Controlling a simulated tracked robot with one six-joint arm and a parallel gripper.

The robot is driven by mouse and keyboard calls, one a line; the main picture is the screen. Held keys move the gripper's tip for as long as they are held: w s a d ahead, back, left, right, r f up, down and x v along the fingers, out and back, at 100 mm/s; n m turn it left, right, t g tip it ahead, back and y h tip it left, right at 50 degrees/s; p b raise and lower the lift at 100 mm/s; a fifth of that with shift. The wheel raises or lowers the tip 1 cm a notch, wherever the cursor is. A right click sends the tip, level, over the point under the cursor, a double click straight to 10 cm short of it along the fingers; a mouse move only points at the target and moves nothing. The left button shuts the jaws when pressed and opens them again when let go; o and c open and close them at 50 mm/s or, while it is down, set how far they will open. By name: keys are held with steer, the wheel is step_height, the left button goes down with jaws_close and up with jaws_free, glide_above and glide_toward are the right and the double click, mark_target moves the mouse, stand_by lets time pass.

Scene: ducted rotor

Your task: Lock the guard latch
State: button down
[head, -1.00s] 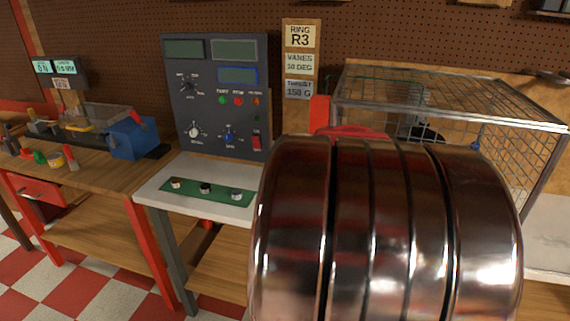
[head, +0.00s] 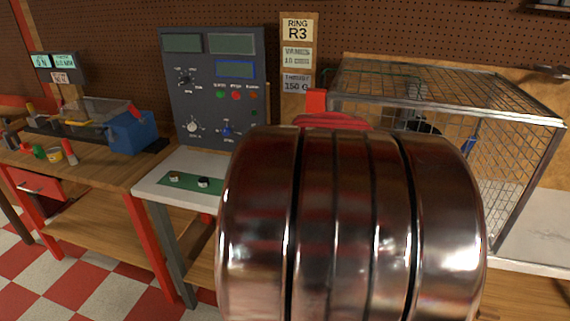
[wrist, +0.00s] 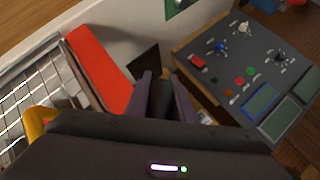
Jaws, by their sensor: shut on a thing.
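The wire guard cage (head: 450,95) stands on the bench at the right in the head view, and its bars fill the left of the wrist view (wrist: 30,95). A red upright piece (head: 316,102) shows at its left corner; a long red bar (wrist: 97,68) lies along the cage edge in the wrist view. My gripper (wrist: 162,88) is closed around a dark block (wrist: 160,98) to the right of the red bar. I cannot tell for certain that this block is the latch. My own arm hides the gripper in the head view.
The control panel (head: 212,85) stands left of the cage, with knobs, buttons and screens; it is close on the right in the wrist view. A sign post (head: 298,50) reads ring R3. A bench with a blue device (head: 130,132) stands at the left.

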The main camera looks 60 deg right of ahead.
steer(key=shift+a+f, duration=0.1)
steer(key=shift+f, duration=0.25)
steer(key=c, duration=1.9)
jaws_free()
steer(key=o, duration=0.4)
steer(key=shift+r, duration=0.2)
steer(key=shift+c, duration=0.2)
steer(key=shift+r, duration=0.1)
